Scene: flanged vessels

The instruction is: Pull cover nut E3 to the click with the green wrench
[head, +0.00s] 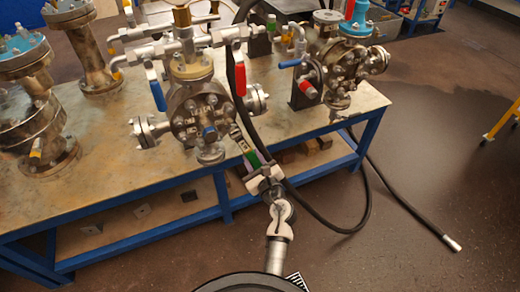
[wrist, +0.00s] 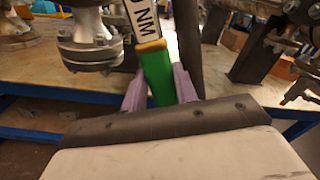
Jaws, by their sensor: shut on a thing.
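The green wrench (head: 249,153) is in my gripper (head: 262,178), in front of the middle flanged vessel (head: 198,105) in the head view. In the wrist view the wrench's green handle (wrist: 157,78) stands between the two pale purple fingers of my gripper (wrist: 160,88), which are shut on it. A yellow-brown collar and a light shaft with dark lettering, partly "NM", lie above the handle. The wrench's far end reaches up to the right side of the vessel's bolted round cover (head: 203,118). Which nut is E3, and whether the wrench sits on it, I cannot tell.
The vessels stand on a blue-framed bench (head: 100,188). A black hose (head: 335,225) hangs off the front beside my gripper and runs along the floor. A red-handled valve (head: 240,78) and a blue-handled valve (head: 158,95) flank the middle vessel. A second vessel (head: 345,55) stands right.

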